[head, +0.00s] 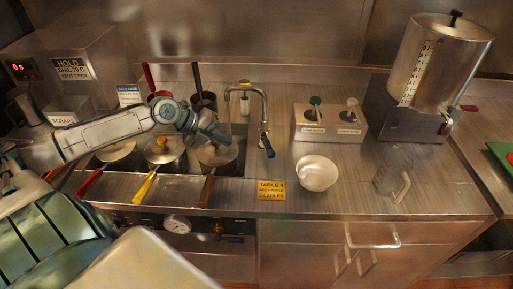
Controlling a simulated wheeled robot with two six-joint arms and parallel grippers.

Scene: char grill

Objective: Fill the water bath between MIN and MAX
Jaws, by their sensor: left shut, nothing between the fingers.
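The water bath (142,187) is a steel well set in the counter, with lidded round pots (163,150) sitting in it. Red, yellow and brown handles stick out over its front edge. I cannot make out the water level or any MIN or MAX marks. A curved steel tap (247,90) stands at the bath's right end, with a blue-tipped lever (267,143). My left gripper (221,135) is shut and empty, above the right-hand pot and left of the tap. Whether it touches anything is unclear. My right gripper is out of view.
A white bowl (317,174) and a clear jug (393,175) stand on the counter to the right. Behind them are a steel box with two pump tops (330,124) and a large steel dispenser (440,62). The counter between bowl and jug is clear.

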